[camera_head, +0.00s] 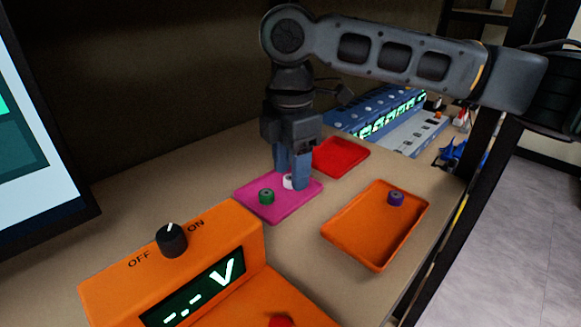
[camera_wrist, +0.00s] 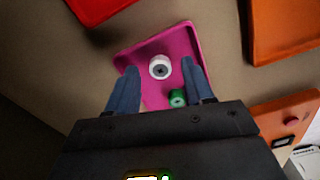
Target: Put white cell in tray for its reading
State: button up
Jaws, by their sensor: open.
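The white cell (camera_head: 288,181) stands on the magenta tray (camera_head: 247,197), partly hidden by my gripper (camera_head: 290,180) in the head view. My gripper is open, with its blue fingers pointing down over the tray around the white cell. In the wrist view the white cell (camera_wrist: 160,68) lies between and ahead of the fingertips (camera_wrist: 159,72), with a gap on both sides. A green cell (camera_head: 266,196) stands on the same tray, near the right finger in the wrist view (camera_wrist: 178,98).
An orange tray (camera_head: 350,250) with a purple cell (camera_head: 396,198) is at the right. A red tray (camera_head: 341,156) lies behind the magenta one. A blue device (camera_head: 385,115) with lit displays stands at the back. Bare table separates the trays.

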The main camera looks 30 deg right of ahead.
aim_at(290, 177)
notch_tip(290, 177, up, 12)
jog(key=shift+f+b, duration=0.15)
jog(key=shift+b, duration=0.2)
dwell(0.4)
